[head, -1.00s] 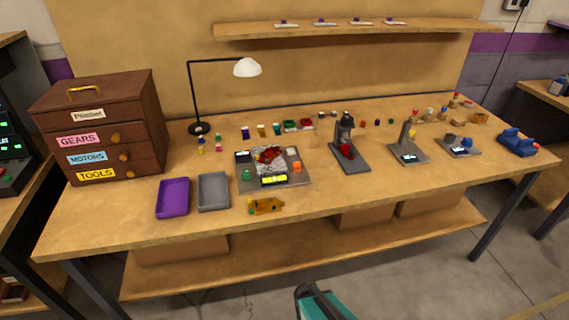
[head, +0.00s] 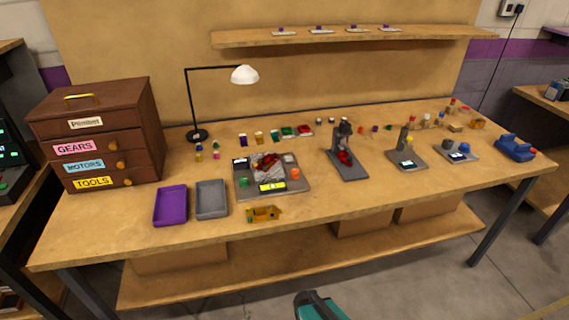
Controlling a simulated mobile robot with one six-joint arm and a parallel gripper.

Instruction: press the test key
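A flat grey test unit (head: 306,190) sits at the middle of the bench, near its front edge. It carries a red car-like piece (head: 267,163) in a pale bed, a lit yellow display (head: 272,187), a green button (head: 243,182), an orange-red button (head: 295,174) and a pale knob (head: 289,158). The labels are too small to read, so I cannot tell which of these is the test key. I cannot make out my gripper's fingers in this view; only a teal and black part shows at the bottom edge, well apart from the unit.
A yellow car body (head: 263,214) lies in front of the unit. A purple tray (head: 170,205) and a grey tray (head: 211,199) lie to its left, a dark press-like stand (head: 347,165) to its right. A lamp (head: 245,75) stands behind. A drawer cabinet (head: 95,130) fills the left end.

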